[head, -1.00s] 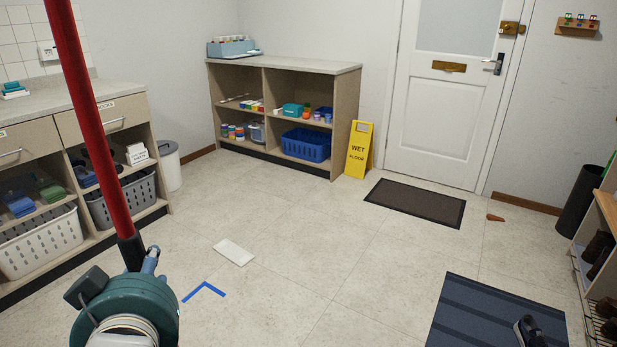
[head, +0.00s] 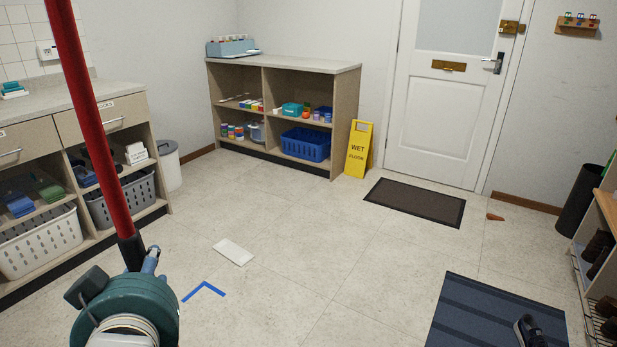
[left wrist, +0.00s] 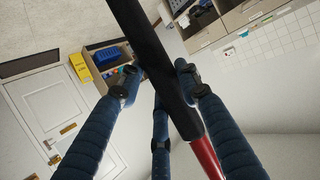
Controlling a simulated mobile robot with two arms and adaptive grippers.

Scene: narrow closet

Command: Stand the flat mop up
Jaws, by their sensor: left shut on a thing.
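A red pole with a black sleeve at its lower end (head: 88,120), which looks like the mop's handle, rises at the left of the head view and leaves through the top edge. It is steep, with its upper end tilted left in the picture. My left gripper (head: 146,263) is at the black sleeve. In the left wrist view, its blue ribbed fingers (left wrist: 160,88) are shut around the black sleeve (left wrist: 165,75), and the red pole (left wrist: 207,158) runs on past them. The mop's flat head is not identifiable in either view. My right gripper is not in view.
A white flat piece (head: 233,252) and a blue tape corner (head: 204,290) lie on the open floor. A counter with baskets (head: 40,242) is left, a shelf unit (head: 340,110) behind. A yellow wet-floor sign (head: 359,150), dark doormat (head: 415,203) and striped mat (head: 470,310) stand or lie right.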

